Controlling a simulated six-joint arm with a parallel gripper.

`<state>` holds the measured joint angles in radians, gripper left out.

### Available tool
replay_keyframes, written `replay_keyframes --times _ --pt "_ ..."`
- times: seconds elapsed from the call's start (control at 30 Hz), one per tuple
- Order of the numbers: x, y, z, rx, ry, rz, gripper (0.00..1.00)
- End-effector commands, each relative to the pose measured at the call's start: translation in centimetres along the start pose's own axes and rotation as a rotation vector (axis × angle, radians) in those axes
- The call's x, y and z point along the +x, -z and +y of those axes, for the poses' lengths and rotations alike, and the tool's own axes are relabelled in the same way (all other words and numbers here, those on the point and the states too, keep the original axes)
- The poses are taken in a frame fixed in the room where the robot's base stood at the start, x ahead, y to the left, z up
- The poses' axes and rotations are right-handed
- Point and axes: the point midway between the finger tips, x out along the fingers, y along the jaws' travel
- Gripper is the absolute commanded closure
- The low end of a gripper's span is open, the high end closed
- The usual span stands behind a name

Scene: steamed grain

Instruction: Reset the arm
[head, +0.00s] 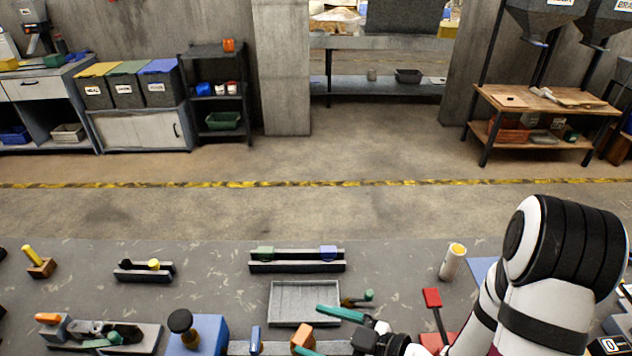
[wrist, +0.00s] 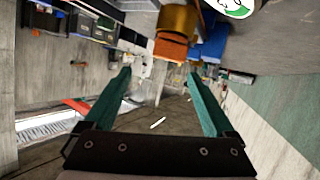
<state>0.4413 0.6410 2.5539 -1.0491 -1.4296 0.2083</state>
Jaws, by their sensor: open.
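My white and black arm (head: 560,245) reaches in from the right of the head view, bent low over the grey table. My gripper (head: 308,328) is at the bottom centre, with two teal fingers spread apart and pointing left. One finger overlaps the lower right of a grey tray (head: 303,284). An orange block (head: 303,338) shows near the fingers; I cannot tell how far it is from them. In the wrist view my gripper (wrist: 158,75) is open, with nothing held between the fingers. That view is tilted and looks out across the room.
A white cylinder with a yellow top (head: 453,262) and a red lever-like tool (head: 434,305) stand near my arm. A dark rack (head: 297,267) lies behind the tray. A blue block (head: 203,336) with a black knob is left.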

Motion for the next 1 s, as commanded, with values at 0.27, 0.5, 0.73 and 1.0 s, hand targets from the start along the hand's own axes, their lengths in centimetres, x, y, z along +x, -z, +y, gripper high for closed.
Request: replay_keyframes --times 0.27,0.5,0.73,1.0 --pt "-4.3 0.3 10.8 -0.035 -0.432 -0.441 0.11" --pt "-15.1 -0.1 7.2 0.645 -0.841 -0.840 0.11" --pt "-16.5 4.2 -7.7 1.376 -0.772 -0.963 0.11" --pt "-16.1 6.1 -11.8 1.546 -0.689 -0.993 0.11"
